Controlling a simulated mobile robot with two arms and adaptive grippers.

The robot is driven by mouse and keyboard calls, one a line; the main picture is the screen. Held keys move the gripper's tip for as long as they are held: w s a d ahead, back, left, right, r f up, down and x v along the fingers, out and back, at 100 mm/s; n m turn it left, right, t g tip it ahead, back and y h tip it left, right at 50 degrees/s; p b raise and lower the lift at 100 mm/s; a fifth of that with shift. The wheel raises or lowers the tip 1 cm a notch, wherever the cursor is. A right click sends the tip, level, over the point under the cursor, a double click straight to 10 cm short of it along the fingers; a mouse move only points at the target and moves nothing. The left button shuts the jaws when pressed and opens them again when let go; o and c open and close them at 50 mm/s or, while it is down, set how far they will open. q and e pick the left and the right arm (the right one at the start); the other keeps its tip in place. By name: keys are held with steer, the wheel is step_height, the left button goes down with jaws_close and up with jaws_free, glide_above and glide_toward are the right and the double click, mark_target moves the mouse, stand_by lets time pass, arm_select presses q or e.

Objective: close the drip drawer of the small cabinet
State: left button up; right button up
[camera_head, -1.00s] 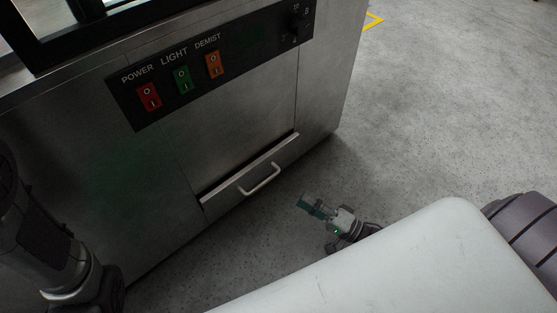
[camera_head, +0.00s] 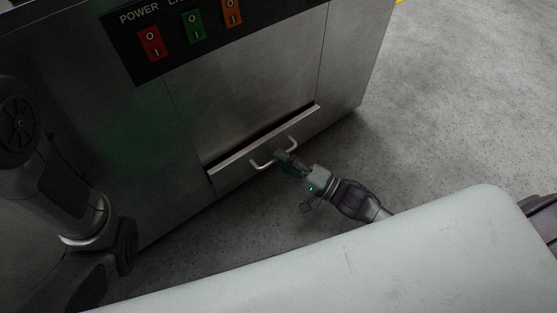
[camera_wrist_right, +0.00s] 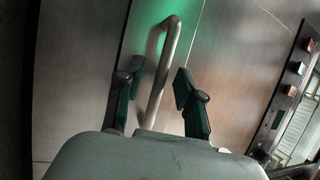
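The small cabinet (camera_head: 245,75) has brushed metal panels. Its drip drawer (camera_head: 232,177) is low on the front and stands slightly out, with a dark gap above its top edge. The drawer has a bent metal bar handle (camera_head: 262,165). My right gripper (camera_head: 283,160) is at the handle and covers its middle part. In the right wrist view the open fingers of this gripper (camera_wrist_right: 158,98) stand on either side of the handle (camera_wrist_right: 168,60), which runs between them. Whether a finger touches the bar is unclear. My left gripper is out of view; only my left arm shows.
A dark switch panel (camera_head: 178,58) with red, green and orange switches sits above the drawer. Speckled grey floor (camera_head: 440,110) is clear to the right of the cabinet. A pale, flat-topped body fills the bottom of the head view.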

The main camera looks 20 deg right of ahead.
steer(key=shift+w+a+r, duration=0.15)
steer(key=shift+w+a, duration=0.2)
steer(key=shift+w, duration=0.05)
jaws_close()
